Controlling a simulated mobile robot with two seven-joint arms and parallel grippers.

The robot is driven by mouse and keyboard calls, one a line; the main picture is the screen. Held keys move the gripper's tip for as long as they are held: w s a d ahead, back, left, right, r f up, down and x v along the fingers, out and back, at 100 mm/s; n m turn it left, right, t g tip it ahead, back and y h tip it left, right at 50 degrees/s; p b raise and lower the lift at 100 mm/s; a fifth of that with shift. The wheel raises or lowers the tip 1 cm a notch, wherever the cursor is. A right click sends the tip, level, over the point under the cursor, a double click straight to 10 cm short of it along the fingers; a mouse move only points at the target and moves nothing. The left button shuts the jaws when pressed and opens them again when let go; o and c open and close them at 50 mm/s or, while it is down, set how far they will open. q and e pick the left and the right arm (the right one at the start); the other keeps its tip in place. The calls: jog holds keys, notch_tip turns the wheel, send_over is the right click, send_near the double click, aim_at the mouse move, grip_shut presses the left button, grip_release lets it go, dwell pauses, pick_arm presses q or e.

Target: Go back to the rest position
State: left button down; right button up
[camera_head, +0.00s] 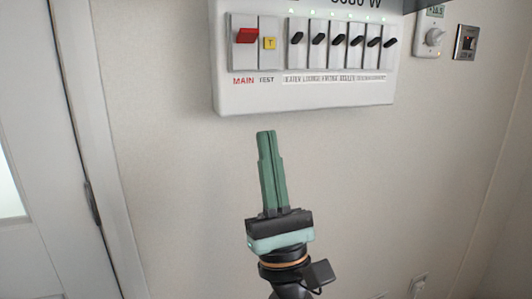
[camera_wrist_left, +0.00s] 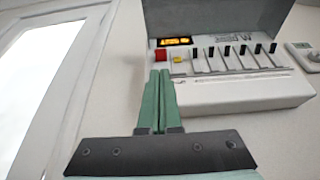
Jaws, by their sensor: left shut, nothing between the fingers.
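My left gripper (camera_head: 266,135) has green fingers pressed together with nothing between them. In the head view it points up, just below a white switch panel (camera_head: 305,97) on the wall, and does not appear to touch it. In the left wrist view the gripper (camera_wrist_left: 160,72) shows shut in front of the panel (camera_wrist_left: 245,92), toward its left end. My right gripper is not in view.
The panel carries a red MAIN switch (camera_head: 246,36), a yellow TEST button (camera_head: 270,43) and a row of black toggles (camera_head: 338,40). A dial (camera_head: 432,38) and a small metal plate (camera_head: 466,42) are at right. A door frame (camera_head: 85,130) stands at left. Bare wall lies below the panel.

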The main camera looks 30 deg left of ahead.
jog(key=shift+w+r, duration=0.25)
